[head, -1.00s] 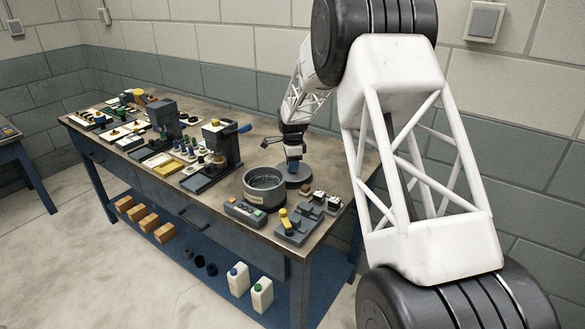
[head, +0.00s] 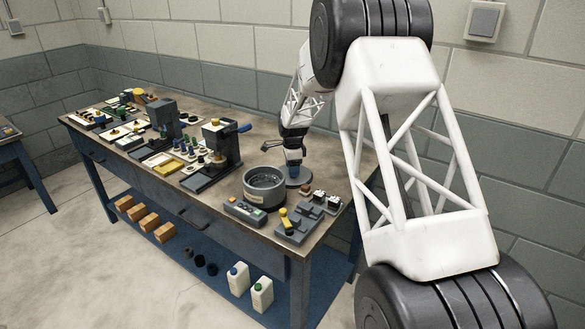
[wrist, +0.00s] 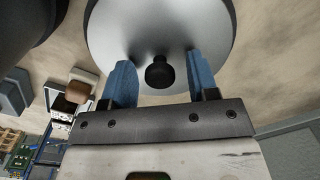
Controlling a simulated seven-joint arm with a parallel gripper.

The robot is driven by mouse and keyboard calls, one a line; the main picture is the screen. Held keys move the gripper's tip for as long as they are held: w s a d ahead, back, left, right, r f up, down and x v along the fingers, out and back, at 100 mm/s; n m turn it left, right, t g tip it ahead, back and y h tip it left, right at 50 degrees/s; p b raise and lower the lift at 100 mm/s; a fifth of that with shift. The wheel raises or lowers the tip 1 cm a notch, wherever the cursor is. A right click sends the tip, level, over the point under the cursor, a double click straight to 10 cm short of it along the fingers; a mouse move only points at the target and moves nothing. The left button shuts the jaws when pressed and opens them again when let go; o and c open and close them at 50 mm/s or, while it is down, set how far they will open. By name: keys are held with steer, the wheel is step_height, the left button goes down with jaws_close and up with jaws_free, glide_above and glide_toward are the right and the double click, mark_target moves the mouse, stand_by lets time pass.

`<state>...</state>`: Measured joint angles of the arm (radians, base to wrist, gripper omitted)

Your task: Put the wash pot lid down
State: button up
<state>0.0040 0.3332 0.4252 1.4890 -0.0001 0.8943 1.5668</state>
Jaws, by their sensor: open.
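The wash pot lid (head: 304,179) is a grey disc lying on the bench top, just right of and behind the wash pot (head: 266,187). In the wrist view the lid (wrist: 160,25) fills the top middle, with its black knob (wrist: 160,73) standing up from it. My gripper (head: 292,172) is over the lid. In the wrist view its blue fingers (wrist: 160,70) are apart, one on each side of the knob, with a gap on both sides. In the head view the fingers hide part of the lid and its knob.
The round grey pot is open, close to the lid's left. Grey blocks with a yellow piece (head: 290,220) and small dark-and-white items (head: 326,201) stand in front. A press-like device (head: 221,147) is further left. Bare bench lies behind the lid.

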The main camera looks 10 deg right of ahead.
steer(key=shift+r, duration=0.1)
step_height(320, 180, up, 12)
stand_by(0.8)
steer(key=shift+s+r, duration=0.1)
stand_by(0.6)
steer(key=s+r+n+t, duration=0.1)
steer(key=s+r+n, duration=0.45)
steer(key=s, duration=0.85)
steer(key=s+r+n, duration=0.3)
steer(key=s+r, duration=0.5)
steer(key=s, duration=0.6)
steer(key=s+f+n, duration=0.1)
steer(key=s+n, duration=0.2)
steer(key=s, duration=0.7)
steer(key=s+f+n+t, duration=0.1)
steer(key=s+f+n, duration=0.1)
steer(key=s, duration=0.9)
steer(key=s+f+n, duration=0.1)
steer(key=s+n, duration=0.3)
steer(key=s, duration=0.7)
steer(key=shift+f+t, duration=0.25)
steer(key=shift+t, duration=0.05)
